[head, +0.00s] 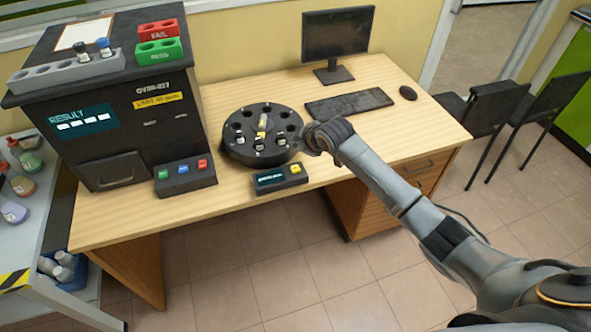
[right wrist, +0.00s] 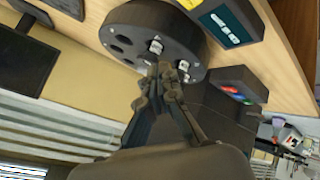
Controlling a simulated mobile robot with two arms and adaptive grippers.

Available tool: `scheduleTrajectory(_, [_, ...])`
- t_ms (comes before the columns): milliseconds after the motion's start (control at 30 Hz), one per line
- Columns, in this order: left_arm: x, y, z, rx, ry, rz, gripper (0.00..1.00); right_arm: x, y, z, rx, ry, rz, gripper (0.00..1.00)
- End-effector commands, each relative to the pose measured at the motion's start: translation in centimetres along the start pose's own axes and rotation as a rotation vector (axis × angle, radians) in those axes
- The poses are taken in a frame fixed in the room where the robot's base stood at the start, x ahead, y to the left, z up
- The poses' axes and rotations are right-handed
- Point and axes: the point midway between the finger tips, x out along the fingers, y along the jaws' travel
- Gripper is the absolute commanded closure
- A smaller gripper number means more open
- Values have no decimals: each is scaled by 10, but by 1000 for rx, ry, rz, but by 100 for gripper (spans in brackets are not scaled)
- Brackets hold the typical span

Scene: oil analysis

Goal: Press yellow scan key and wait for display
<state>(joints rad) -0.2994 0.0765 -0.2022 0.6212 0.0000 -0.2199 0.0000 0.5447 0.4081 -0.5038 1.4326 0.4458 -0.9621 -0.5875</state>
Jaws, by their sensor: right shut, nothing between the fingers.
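A small dark scan unit stands at the table's front edge, with a yellow key (head: 296,169) on its right end and a lit display (head: 270,179) on its left. The display shows light characters too small to read surely. In the right wrist view the yellow key (right wrist: 189,4) shows at the top edge, and the display (right wrist: 226,25) beside it. My right gripper (head: 308,140) is shut and empty, at the right side of the round carousel and apart from the key. Its closed fingertips (right wrist: 163,70) appear in front of the carousel in the wrist view. My left gripper is out of view.
The black carousel (head: 236,146) holds several vials. A large dark analyser (head: 130,120) stands left, with a three-button box (head: 186,180) before it. A keyboard (head: 348,104), monitor (head: 337,38) and mouse (head: 408,93) are behind. The table's right front is clear.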

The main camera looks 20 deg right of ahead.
Motion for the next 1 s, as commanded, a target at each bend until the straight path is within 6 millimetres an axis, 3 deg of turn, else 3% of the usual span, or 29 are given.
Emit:
scheduleTrajectory(433, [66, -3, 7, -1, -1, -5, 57, 42, -31, 31, 0, -1, 0, 100])
scheduleTrajectory(700, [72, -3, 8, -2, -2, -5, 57, 55, -40, 40, 0, -1, -1, 100])
scheduleTrajectory(1000, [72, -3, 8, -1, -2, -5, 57, 56, -41, 40, 0, 0, -1, 100])
